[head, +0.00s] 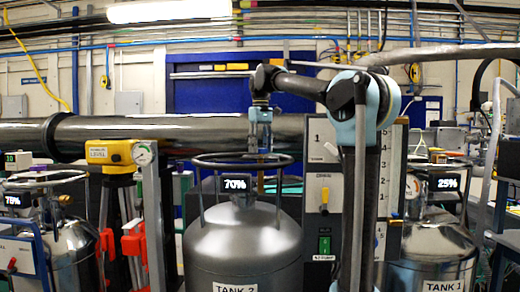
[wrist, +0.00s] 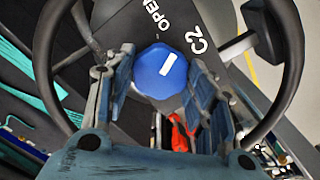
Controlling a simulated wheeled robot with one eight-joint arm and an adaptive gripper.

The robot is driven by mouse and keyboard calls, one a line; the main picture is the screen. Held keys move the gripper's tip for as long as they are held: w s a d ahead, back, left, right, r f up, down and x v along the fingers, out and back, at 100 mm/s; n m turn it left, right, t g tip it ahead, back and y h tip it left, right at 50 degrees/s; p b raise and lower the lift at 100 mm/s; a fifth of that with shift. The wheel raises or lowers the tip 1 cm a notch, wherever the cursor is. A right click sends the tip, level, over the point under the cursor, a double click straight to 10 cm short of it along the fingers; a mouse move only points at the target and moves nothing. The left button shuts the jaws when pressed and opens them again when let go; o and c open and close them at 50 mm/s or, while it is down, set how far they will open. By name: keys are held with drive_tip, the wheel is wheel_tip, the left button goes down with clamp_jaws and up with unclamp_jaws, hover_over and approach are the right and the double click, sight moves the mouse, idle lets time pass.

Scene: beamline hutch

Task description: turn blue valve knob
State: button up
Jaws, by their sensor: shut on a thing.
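The blue valve knob (wrist: 161,72) shows in the wrist view, faceted, with a white mark that slants up to the right. It sits on a dark plate (wrist: 122,22) lettered OPEN and C2. My gripper (wrist: 162,80) is shut on the knob, with one finger on its left side and one on its right. In the head view my gripper (head: 262,140) points down into the ring handle (head: 242,160) of the grey tank marked TANK 2 (head: 243,245). I cannot make out the knob in the head view.
The ring handle (wrist: 42,45) curves around my fingers in the wrist view. A 70% display (head: 236,184) stands at the tank's front. TANK 1 (head: 430,250) is at the right, and another tank (head: 72,250) is at the left. A thick dark pipe (head: 180,135) runs behind.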

drive_tip(key=n, duration=0.5)
drive_tip(key=shift+n, duration=0.4)
drive_tip(key=shift+d, duration=0.1)
drive_tip(key=shift+w, duration=0.1)
drive_tip(key=o, duration=1.1)
drive_tip(key=shift+c, duration=0.2)
wheel_tip(320, 180, up, 12)
